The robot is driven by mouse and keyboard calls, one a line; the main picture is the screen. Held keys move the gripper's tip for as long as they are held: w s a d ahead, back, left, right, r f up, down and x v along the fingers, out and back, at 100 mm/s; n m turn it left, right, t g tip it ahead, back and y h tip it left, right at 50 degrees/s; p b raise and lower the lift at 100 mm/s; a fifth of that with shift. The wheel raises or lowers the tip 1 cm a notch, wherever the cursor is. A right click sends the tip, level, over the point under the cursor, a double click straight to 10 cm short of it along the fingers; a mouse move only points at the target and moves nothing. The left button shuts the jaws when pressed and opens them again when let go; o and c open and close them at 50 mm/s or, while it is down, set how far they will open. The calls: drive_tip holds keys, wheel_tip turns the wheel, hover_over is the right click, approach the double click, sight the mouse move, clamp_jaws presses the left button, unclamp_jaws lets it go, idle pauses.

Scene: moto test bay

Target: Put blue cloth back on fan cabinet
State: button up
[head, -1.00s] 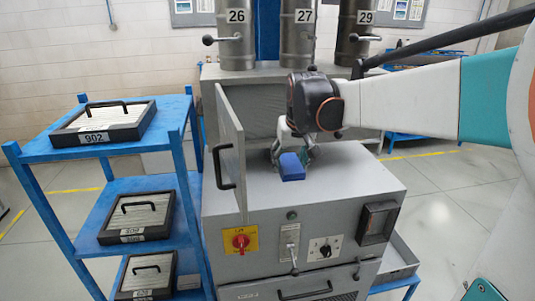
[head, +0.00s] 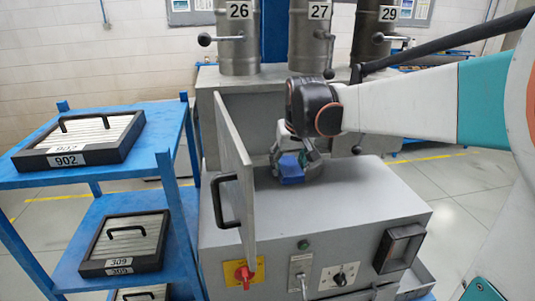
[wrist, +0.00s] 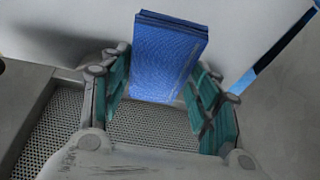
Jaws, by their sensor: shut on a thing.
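The blue cloth (head: 291,172) is a folded block just above or on the grey top of the fan cabinet (head: 350,205); I cannot tell whether it touches. My gripper (head: 296,160) points down and is shut on the cloth. In the wrist view the cloth (wrist: 168,55) sits between the green finger pads of my gripper (wrist: 160,95), with its far part sticking out past them. The underside of the cloth is hidden.
A cabinet door (head: 232,180) with a black handle stands open left of my gripper. A blue shelf rack (head: 165,165) with numbered filter trays stands at the left. Steel ducts (head: 318,40) rise behind. The cabinet top toward the front is clear.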

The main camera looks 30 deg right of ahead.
wheel_tip(320, 180, down, 18)
drive_tip(key=b, duration=1.1)
drive_tip(key=shift+f, duration=0.15)
drive_tip(key=o, duration=0.9)
drive_tip(key=shift+o, duration=0.2)
